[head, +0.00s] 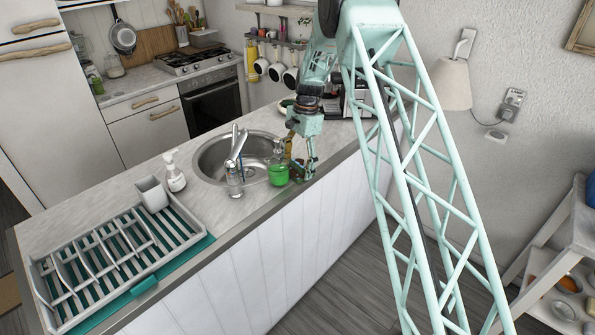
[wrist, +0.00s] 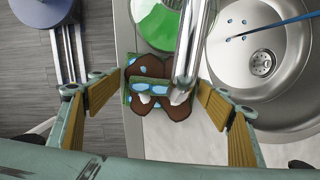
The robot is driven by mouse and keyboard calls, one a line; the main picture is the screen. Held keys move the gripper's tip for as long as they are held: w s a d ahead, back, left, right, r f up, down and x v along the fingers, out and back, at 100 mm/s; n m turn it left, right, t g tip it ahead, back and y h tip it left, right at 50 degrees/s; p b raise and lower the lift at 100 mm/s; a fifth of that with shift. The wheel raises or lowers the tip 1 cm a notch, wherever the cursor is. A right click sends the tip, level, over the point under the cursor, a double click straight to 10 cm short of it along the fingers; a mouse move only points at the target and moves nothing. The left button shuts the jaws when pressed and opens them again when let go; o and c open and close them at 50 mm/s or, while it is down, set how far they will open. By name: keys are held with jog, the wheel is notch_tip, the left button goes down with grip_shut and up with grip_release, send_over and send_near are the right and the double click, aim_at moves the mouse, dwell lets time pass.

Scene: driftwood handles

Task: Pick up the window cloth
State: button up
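The patterned cloth, brown, green and light blue, which I take for the window cloth (wrist: 150,85), lies on the counter beside the sink in the wrist view. Its right part is hidden by a shiny metal piece. My gripper (wrist: 158,98) is open, with its tan finger pads apart on the left and right of the cloth, not visibly touching it. In the head view my gripper (head: 304,168) is low over the counter's front edge, right of the green container. The cloth is hard to make out there.
A green container (head: 278,174) stands close by my gripper; its green also shows in the wrist view (wrist: 155,20). The sink (head: 215,158), tap (head: 234,165), soap bottle (head: 175,173) and dish rack (head: 110,262) are to the left.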

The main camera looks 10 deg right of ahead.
aim_at(297, 164)
jog(key=c, duration=0.5)
jog(key=shift+o, duration=0.2)
jog(key=shift+r, duration=0.15)
jog(key=shift+r, duration=1.7)
jog(key=s+d+b, duration=0.1)
jog(key=s+d, duration=0.9)
jog(key=s, duration=0.4)
jog(key=shift+s+d+b, duration=0.2)
jog(key=shift+s+b, duration=0.1)
jog(key=shift+s, duration=0.05)
jog(key=shift+f, duration=0.1)
jog(key=shift+s+a, duration=0.1)
jog(key=shift+a, duration=0.05)
